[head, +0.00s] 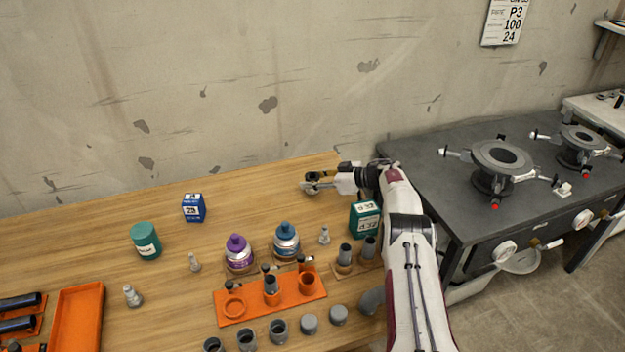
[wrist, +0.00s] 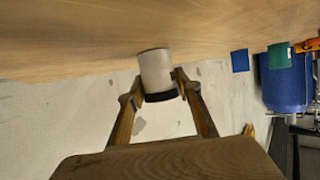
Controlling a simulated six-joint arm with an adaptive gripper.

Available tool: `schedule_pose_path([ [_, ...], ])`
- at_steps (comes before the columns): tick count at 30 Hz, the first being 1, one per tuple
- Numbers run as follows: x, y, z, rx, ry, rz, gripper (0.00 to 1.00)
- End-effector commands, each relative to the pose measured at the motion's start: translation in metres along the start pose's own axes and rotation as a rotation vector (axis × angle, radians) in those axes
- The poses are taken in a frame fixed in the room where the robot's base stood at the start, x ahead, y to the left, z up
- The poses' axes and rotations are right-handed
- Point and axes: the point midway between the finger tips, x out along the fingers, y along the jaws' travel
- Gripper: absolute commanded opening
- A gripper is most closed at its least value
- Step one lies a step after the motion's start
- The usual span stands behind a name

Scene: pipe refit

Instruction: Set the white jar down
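The white jar (wrist: 155,70) with a dark band at its lid end shows in the wrist view, where the scene appears upside down. The two brown fingers of my gripper (wrist: 159,88) close on its sides near the dark end. Its pale base end is at the wooden bench top (wrist: 70,40); I cannot tell whether it touches. In the head view my gripper (head: 312,186) is low over the back right of the bench, near the wall. I cannot make out the jar clearly there.
A green box (head: 365,218) stands close to my arm. A blue jar (head: 287,241), a purple jar (head: 239,253) and an orange fixture (head: 256,308) are in front. A blue box (head: 194,208) and green jar (head: 146,240) stand left.

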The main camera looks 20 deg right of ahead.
Motion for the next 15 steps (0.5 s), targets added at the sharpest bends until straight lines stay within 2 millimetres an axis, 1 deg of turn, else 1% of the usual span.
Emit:
schedule_pose_path([
  [15, -0.001, 0.0002, -0.0025, -0.001, 0.0, 0.0, 0.47],
])
